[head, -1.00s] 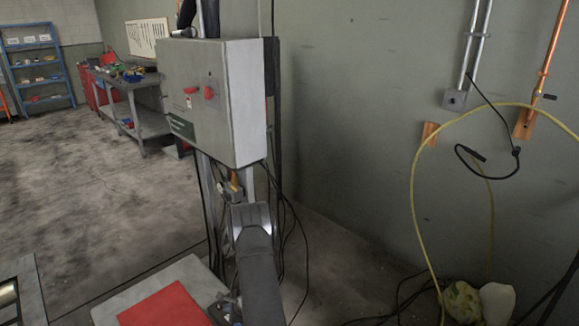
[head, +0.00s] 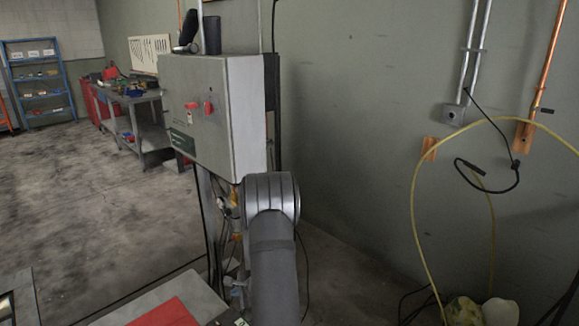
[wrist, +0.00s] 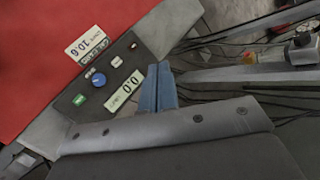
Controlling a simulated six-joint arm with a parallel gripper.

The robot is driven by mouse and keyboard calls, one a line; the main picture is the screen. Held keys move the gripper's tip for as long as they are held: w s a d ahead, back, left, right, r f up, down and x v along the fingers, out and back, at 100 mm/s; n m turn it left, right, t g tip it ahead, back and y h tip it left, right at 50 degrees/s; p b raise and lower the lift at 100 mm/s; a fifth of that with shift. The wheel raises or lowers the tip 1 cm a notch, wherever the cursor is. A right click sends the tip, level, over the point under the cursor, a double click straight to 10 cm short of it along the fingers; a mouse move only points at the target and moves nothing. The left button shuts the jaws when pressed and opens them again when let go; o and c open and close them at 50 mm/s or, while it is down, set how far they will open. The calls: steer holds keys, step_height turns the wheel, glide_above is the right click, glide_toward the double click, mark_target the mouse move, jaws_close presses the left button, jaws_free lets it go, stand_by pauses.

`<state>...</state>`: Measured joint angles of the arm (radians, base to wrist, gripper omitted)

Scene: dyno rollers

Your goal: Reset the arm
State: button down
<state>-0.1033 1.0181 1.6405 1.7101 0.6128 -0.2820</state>
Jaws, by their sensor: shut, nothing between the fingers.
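My gripper (wrist: 157,72) shows in the wrist view as two blue fingers pressed together, with nothing between them. They stand beside a dark control panel (wrist: 98,88) with a blue knob, a green button, a red button and two readouts, "10.6" and "0.0". I cannot tell how far the fingers are from the panel. In the head view my grey arm link and its rounded joint rise at the lower middle, in front of the grey control cabinet's lower part. My gripper is not visible in the head view.
A grey control cabinet (head: 215,110) with red switches stands behind my arm. A red surface (wrist: 50,50) lies beside the panel. Metal bars (wrist: 250,75) and black cables are at the wrist view's right. A yellow hose (head: 415,200) hangs at the right wall. Open floor (head: 90,200) lies left.

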steer(key=s+d+r+n+h, duration=0.1)
steer(key=s+d+r+n, duration=0.15)
steer(key=d+r, duration=0.35)
steer(key=s+d+r+n+h, duration=0.1)
steer(key=s+d+r, duration=0.3)
steer(key=r, duration=0.3)
steer(key=s+d+r+n, duration=0.2)
steer(key=s+d+r, duration=0.1)
steer(key=d+r, duration=0.3)
steer(key=s+d+r+n+h, duration=0.1)
steer(key=s+d+r+h, duration=0.2)
steer(key=s+d, duration=0.3)
steer(key=s+d+r+n+h, duration=0.1)
steer(key=s+d+r+h, duration=0.3)
steer(key=s, duration=0.9)
steer(key=shift+s+d+r, duration=0.4)
steer(key=shift+d+r, duration=0.85)
steer(key=shift+d, duration=0.25)
steer(key=shift+n, duration=0.25)
